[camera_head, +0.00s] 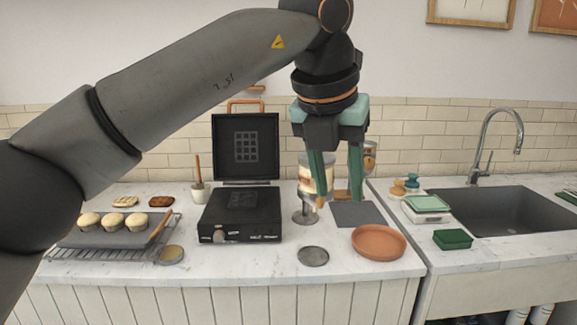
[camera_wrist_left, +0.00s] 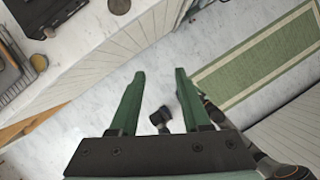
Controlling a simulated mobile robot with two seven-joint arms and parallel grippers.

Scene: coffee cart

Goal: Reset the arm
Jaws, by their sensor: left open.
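My left gripper (camera_head: 338,198) hangs fingers down above the right part of the left counter, in front of the jars. Its green fingers are apart with nothing between them. In the left wrist view the two fingers (camera_wrist_left: 160,75) also stand apart and empty, with the floor and part of my own body beyond them. My left arm comes in from the left and crosses the upper part of the head view. My right gripper does not show clearly in either view.
A black waffle maker (camera_head: 240,215) stands open at mid-counter. A rack with muffins (camera_head: 100,240) is at left. A terracotta plate (camera_head: 378,242), a metal disc (camera_head: 313,256) and a grey mat (camera_head: 358,214) lie near the gripper. A sink (camera_head: 505,210) and green sponge (camera_head: 452,239) are at right.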

